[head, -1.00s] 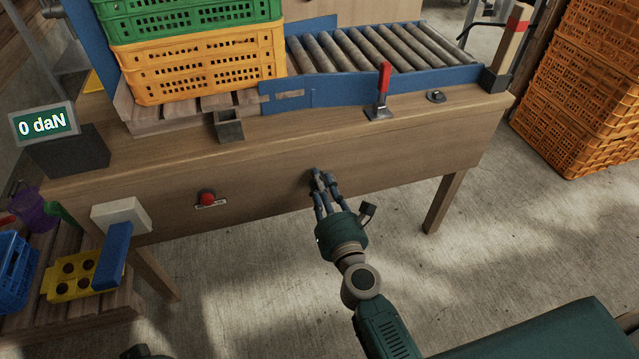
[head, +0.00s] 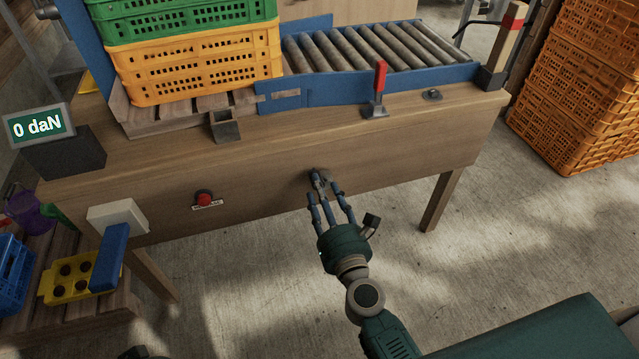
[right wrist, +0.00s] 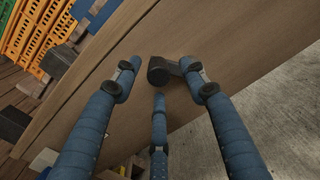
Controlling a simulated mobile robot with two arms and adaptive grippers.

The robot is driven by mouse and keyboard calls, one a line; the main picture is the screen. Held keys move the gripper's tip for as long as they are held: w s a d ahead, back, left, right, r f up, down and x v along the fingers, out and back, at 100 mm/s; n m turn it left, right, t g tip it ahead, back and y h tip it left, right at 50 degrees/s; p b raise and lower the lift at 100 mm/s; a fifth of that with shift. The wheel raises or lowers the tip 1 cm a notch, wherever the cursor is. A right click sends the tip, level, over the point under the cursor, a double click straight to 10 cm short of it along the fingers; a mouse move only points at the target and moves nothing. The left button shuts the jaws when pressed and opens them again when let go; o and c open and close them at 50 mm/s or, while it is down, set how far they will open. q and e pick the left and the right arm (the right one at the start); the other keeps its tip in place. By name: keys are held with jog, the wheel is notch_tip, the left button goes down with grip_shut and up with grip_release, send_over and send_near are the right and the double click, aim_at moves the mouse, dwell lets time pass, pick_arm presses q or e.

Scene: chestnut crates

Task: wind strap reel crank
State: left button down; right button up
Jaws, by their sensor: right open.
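The crank (head: 317,179) is a small dark and grey part on the front face of the wooden bench. In the right wrist view it shows as a dark round knob (right wrist: 159,71) with a short grey arm beside it. My right gripper (head: 330,202) points at the bench front from below, its blue fingers spread open. In the right wrist view the knob lies just beyond the fingertips, between the two outer fingers, with nothing gripped. I cannot tell whether a finger touches it. No strap can be made out at the crank. My left gripper is not in view.
The bench (head: 440,145) carries a green crate (head: 180,14) on a yellow one (head: 195,70), a roller track (head: 375,45) and a red-handled clamp (head: 379,85). A display (head: 39,126) reads 0 daN. A red button (head: 204,198) sits on the bench front. Orange crates (head: 580,90) stand right.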

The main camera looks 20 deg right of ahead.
jog(key=s, duration=0.9)
jog(key=shift+w+d, duration=0.1)
